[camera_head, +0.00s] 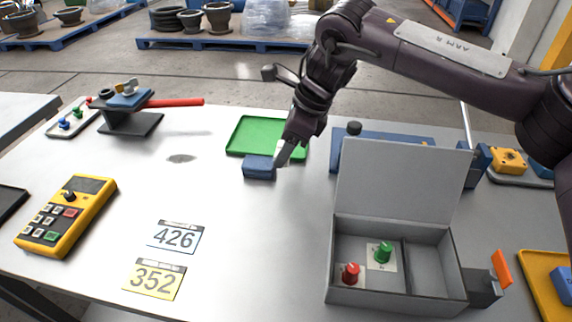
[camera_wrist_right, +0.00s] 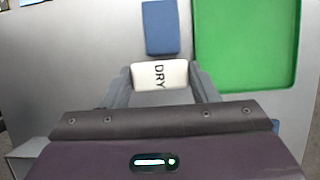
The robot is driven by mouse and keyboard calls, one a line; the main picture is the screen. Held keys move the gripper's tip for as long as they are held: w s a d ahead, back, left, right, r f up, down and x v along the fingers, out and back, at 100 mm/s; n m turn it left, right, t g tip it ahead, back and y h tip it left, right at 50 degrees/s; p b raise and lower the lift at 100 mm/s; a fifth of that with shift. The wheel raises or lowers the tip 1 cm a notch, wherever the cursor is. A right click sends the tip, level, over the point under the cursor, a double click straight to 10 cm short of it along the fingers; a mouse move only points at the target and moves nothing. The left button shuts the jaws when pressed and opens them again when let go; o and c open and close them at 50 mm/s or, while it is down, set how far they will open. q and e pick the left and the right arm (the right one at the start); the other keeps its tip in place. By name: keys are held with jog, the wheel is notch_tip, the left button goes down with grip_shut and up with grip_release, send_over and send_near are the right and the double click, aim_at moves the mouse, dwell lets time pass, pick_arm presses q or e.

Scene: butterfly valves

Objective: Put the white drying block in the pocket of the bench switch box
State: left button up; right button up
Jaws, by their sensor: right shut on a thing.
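The white drying block (camera_wrist_right: 160,75), lettered DRY, is between the two fingers of my right gripper (camera_wrist_right: 161,82), which is shut on it. In the head view my right gripper (camera_head: 284,152) is beside the blue block, near the green tray's front edge; the white block is mostly hidden there, and I cannot tell if it touches the bench. The grey bench switch box (camera_head: 393,299) stands at the front right with its lid (camera_head: 402,183) raised. Its left part holds a red knob (camera_head: 350,274) and a green knob (camera_head: 382,252); the pocket (camera_head: 432,270) on the right is empty. My left gripper is out of view.
A blue block (camera_head: 258,168) lies in front of the green tray (camera_head: 240,122) and also shows in the wrist view (camera_wrist_right: 160,28). A yellow meter (camera_head: 66,215) and number cards (camera_head: 174,237) are at the left.

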aim_at(286, 176)
jog(key=shift+f, duration=2.5)
jog(key=shift+f, duration=0.1)
jog(key=o, duration=0.7)
